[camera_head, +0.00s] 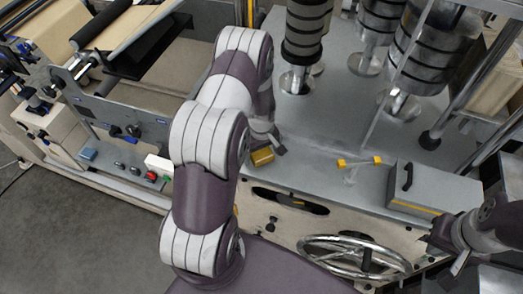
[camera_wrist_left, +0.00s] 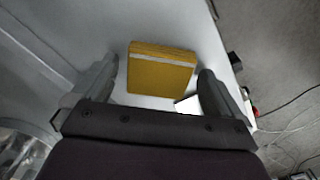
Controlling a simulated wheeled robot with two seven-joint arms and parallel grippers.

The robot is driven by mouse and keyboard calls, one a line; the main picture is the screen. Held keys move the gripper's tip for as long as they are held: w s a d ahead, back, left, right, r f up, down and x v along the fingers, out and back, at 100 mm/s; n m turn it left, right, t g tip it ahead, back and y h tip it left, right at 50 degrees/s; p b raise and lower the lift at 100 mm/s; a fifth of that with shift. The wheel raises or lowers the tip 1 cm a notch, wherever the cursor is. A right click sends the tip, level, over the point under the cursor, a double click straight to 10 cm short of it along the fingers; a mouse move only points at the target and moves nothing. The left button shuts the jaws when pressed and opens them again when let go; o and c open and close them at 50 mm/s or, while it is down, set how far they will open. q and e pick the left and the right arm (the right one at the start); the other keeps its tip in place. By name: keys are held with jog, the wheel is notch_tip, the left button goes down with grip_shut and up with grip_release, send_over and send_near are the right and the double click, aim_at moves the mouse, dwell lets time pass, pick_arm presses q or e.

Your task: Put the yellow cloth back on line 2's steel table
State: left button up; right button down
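The yellow cloth (camera_head: 262,157) is a folded, block-like pad at the left front edge of the grey steel surface (camera_head: 320,135). In the left wrist view the cloth (camera_wrist_left: 160,72) lies between the two fingers of my left gripper (camera_wrist_left: 158,80), with a gap on each side. My left gripper (camera_head: 268,146) is open, right at the cloth in the head view and partly hidden by its own arm. Whether the cloth rests on the surface is hard to tell. My right gripper (camera_head: 456,258) is at the lower right, its fingers unclear.
Black-and-steel rollers (camera_head: 307,35) stand at the back. A yellow-ended clear item (camera_head: 357,163) and a grey box with a black handle (camera_head: 430,190) sit to the right. A handwheel (camera_head: 355,256) is in front. A control panel with buttons (camera_head: 135,170) is at left.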

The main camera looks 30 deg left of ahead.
aim_at(263, 155)
pick_arm(q)
jog(key=shift+r, duration=0.1)
jog(key=shift+w+r, duration=0.15)
jog(key=shift+r, duration=0.15)
notch_tip(263, 155, up, 12)
jog(key=b, duration=0.4)
jog(key=s+d+r+m+t, duration=0.1)
jog(key=s+d+r+m, duration=0.4)
jog(key=s+d+m, duration=0.75)
jog(key=shift+n, duration=0.35)
jog(key=f+b, duration=0.3)
jog(key=f, duration=0.1)
jog(key=shift+a+f+b, duration=0.1)
jog(key=shift+a+b, duration=0.1)
jog(key=shift+b, duration=0.15)
